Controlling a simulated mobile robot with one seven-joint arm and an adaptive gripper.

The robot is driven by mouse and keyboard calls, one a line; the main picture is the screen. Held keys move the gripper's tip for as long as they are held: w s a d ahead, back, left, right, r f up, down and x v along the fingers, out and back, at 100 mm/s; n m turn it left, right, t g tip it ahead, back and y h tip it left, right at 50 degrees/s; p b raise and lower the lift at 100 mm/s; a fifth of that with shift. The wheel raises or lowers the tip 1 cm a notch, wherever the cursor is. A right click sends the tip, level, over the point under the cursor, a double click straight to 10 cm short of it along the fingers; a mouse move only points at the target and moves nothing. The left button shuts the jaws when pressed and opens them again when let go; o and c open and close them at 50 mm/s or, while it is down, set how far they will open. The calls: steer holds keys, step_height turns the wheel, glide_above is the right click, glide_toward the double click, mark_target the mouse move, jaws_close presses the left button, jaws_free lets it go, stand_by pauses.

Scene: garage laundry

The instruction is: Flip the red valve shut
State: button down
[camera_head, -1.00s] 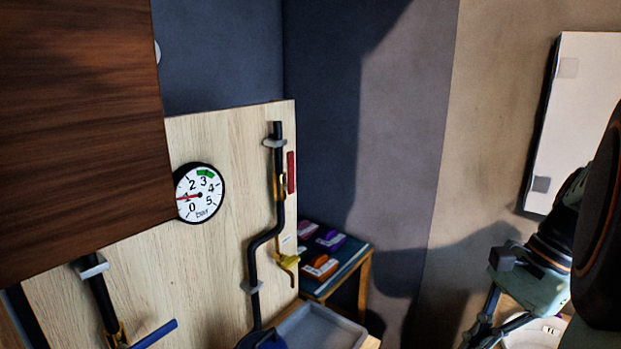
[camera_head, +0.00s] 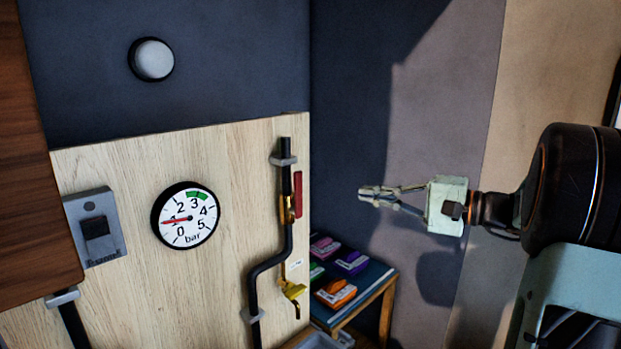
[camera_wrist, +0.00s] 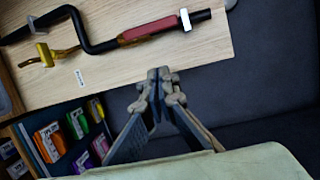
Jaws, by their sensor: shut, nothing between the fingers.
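The red valve handle (camera_head: 298,194) is on the black pipe near the right edge of the wooden board, in line with the pipe beside a brass valve body (camera_head: 287,209). In the wrist view the red handle (camera_wrist: 147,31) also lies along the pipe. My gripper (camera_head: 363,191) is shut and empty, to the right of the handle and apart from it in the head view. In the wrist view my gripper's fingertips (camera_wrist: 159,75) are together near the board's edge, and the handle is beyond them.
A yellow tap (camera_head: 292,289) sticks out below the red handle; it also shows in the wrist view (camera_wrist: 44,55). A pressure gauge (camera_head: 186,216) and a grey switch box (camera_head: 95,227) are on the board (camera_head: 235,160). A small table (camera_head: 375,288) with coloured boxes stands at lower right.

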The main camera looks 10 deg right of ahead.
mark_target(296, 194)
steer(key=shift+w+d+r+t, duration=0.25)
steer(key=shift+w+r+t, duration=0.15)
steer(key=shift+w+r, duration=0.3)
steer(key=shift+a, duration=0.1)
steer(key=w+a+p, duration=0.3)
steer(key=w+a, duration=0.1)
steer(key=a, duration=0.6)
steer(key=shift+a, duration=0.35)
steer(key=shift+n+b, duration=0.3)
steer(key=shift+b, duration=0.35)
